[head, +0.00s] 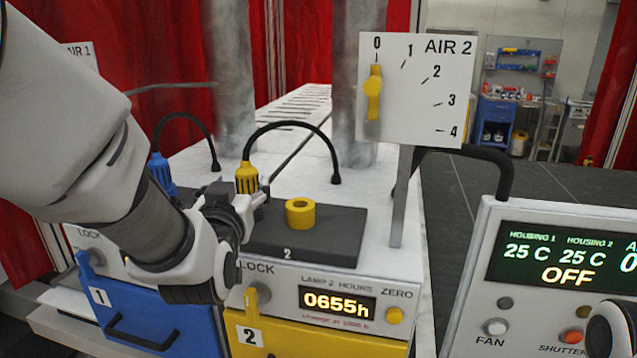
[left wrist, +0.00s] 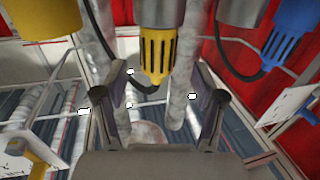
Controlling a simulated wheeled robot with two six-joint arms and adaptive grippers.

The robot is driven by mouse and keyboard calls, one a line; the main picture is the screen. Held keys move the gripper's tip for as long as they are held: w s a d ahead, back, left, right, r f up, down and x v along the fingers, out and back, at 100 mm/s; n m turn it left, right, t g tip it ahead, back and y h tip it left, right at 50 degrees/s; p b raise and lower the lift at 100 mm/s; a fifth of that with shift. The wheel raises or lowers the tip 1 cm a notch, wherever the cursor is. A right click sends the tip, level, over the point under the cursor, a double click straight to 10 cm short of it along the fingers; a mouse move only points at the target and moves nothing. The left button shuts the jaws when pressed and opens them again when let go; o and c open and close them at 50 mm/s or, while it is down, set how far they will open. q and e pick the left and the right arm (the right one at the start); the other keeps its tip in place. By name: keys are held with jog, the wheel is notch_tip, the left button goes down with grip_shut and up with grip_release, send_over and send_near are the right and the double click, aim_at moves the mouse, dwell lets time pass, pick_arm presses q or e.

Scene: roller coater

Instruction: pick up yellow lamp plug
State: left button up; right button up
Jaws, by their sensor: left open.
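The yellow lamp plug (head: 247,178) stands upright with a black cable arching from its top to the right. It is behind the yellow socket ring (head: 300,213) and left of it. My left gripper (head: 245,198) is just below and in front of the plug, its fingers partly hidden by its own body. In the left wrist view, the slotted yellow plug (left wrist: 158,52) shows between the two spread fingers of my left gripper (left wrist: 160,82). No finger clearly touches it there.
A blue plug (head: 161,175) stands left of the yellow one, partly behind my arm. The AIR 2 dial panel (head: 418,90) rises at the right on a post. A control panel (head: 560,255) reads OFF. Yellow drawer 2 (head: 330,342) and blue drawer 1 (head: 150,325) are in front.

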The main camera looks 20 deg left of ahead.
aim_at(244, 178)
pick_arm(q)
jog(key=shift+s+d+r+b, duration=0.15)
jog(key=shift+d+r+b, duration=0.15)
jog(key=shift+b, duration=0.55)
jog(key=shift+w+a+r+p, duration=0.25)
jog(key=shift+w+r+p, duration=0.3)
jog(key=shift+w+p, duration=0.15)
jog(key=w, duration=0.1)
jog(key=w+a+f, duration=0.1)
jog(key=w, duration=0.2)
jog(key=shift+a+f+p, duration=0.25)
jog(key=shift+f+p, duration=0.1)
jog(key=shift+f, duration=0.05)
jog(key=shift+s+r, duration=0.1)
jog(key=shift+s+d+r, duration=0.2)
jog(key=shift+s, duration=0.2)
jog(key=shift+s+d+r, duration=0.2)
jog(key=shift+s, duration=0.15)
jog(key=c, duration=1.3)
jog(key=shift+w+a+f, duration=0.15)
jog(key=shift+w+f, duration=0.1)
jog(key=shift+w, duration=0.15)
jog(key=shift+r, duration=0.15)
pick_arm(e)
jog(key=shift+s, duration=0.7)
